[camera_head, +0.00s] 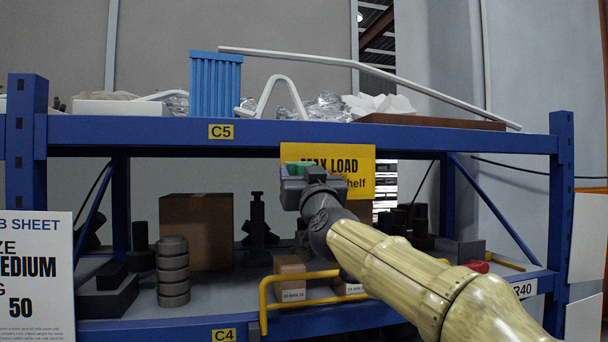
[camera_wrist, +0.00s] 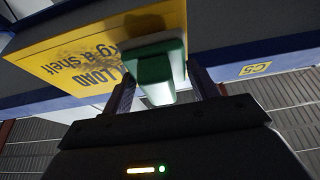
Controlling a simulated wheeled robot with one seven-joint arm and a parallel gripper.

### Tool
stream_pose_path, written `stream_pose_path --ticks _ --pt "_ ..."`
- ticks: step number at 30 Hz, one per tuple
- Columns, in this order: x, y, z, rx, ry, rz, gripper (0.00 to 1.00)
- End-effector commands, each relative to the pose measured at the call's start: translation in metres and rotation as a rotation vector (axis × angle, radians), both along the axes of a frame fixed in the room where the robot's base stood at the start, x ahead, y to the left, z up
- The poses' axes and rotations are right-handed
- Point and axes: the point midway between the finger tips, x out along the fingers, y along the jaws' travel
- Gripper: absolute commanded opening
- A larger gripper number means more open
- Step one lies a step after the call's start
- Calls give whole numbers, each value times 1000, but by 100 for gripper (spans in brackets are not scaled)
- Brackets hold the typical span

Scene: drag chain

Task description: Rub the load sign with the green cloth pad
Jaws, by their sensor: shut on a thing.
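The yellow load sign (camera_head: 361,161) hangs from the blue shelf beam and reads "MAX LOAD". My gripper (camera_head: 302,172) is in front of its left part and hides some of the lettering. In the wrist view the gripper (camera_wrist: 160,90) is shut on the green cloth pad (camera_wrist: 154,70), which has a pale layer at its far edge. The pad is at the sign's face; I cannot tell for sure if it touches. The sign (camera_wrist: 85,60) shows a dark smudge (camera_wrist: 140,25) beside the pad. Only a bit of green pad (camera_head: 299,168) shows in the head view.
The blue shelf beam (camera_head: 440,137) runs behind and above my gripper. A blue ribbed part (camera_head: 215,85) and long white bar (camera_head: 310,58) lie on the top shelf. Below are a cardboard box (camera_head: 196,230), stacked grey discs (camera_head: 173,272) and a yellow rail (camera_head: 264,305).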

Motion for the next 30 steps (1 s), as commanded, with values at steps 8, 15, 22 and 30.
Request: stream_pose_path --ticks 8,15,22,30 --pt "4 2 1 1 0 0 41" --pt "8 2 0 1 1 0 41" --pt "10 1 -1 0 0 0 41" --pt "14 -16 -3 1 -1 -1 41"
